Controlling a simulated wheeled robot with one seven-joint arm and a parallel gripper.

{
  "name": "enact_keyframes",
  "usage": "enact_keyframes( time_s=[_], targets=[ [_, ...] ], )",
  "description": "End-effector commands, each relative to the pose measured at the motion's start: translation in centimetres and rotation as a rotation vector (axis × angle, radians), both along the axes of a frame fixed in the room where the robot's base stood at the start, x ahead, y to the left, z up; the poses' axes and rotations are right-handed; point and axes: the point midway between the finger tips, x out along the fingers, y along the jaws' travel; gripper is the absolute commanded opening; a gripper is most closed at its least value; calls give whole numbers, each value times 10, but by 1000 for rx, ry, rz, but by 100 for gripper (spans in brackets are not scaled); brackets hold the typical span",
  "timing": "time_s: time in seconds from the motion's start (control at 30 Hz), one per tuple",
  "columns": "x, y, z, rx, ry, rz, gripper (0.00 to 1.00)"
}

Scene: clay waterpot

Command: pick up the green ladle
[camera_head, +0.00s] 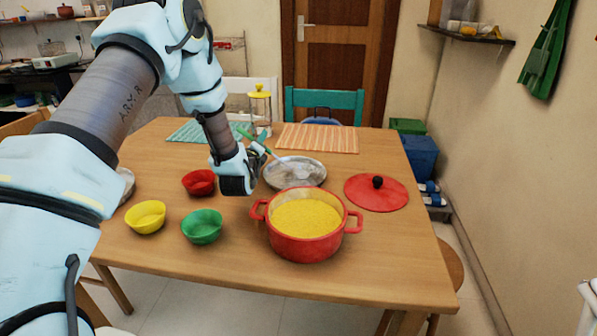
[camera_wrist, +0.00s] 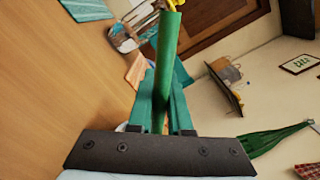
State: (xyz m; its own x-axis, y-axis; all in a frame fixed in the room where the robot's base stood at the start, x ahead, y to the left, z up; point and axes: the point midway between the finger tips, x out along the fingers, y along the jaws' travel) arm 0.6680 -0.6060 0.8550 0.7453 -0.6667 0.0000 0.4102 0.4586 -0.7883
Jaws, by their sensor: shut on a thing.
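The green ladle (camera_head: 244,132) has a green handle and a pale metal lower part. In the head view it slants down to the right over the round metal plate (camera_head: 316,180). I cannot tell whether its lower end touches the plate. My gripper (camera_head: 259,149) is shut on the green handle, at the plate's left edge. In the wrist view the handle (camera_wrist: 169,50) stands up between the two teal fingers of my gripper (camera_wrist: 161,100), and its lower part is hidden.
A red pot (camera_head: 305,240) with yellow contents stands in front of the plate. Its red lid (camera_head: 362,195) lies to the right. Red (camera_head: 199,183), green (camera_head: 202,228) and yellow (camera_head: 146,218) bowls stand left. A striped orange mat (camera_head: 318,138) lies behind. The table's front right is clear.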

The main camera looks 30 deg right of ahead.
Motion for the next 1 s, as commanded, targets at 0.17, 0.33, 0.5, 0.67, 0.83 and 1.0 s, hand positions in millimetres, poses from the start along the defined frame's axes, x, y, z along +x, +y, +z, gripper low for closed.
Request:
enact_keyframes(
  time_s=[0.17,0.33,0.5,0.67,0.83,1.0],
  targets=[
    [0,0,0,0,0,0,0],
    [0,0,1,-1,-1,0,0],
    [0,0,8,-1,-2,0,0],
    [-1,-1,30,-3,-5,-1,0],
    [-1,-1,72,-4,-6,-2,0],
    [-1,-1,117,-5,-6,-1,0]
  ],
)
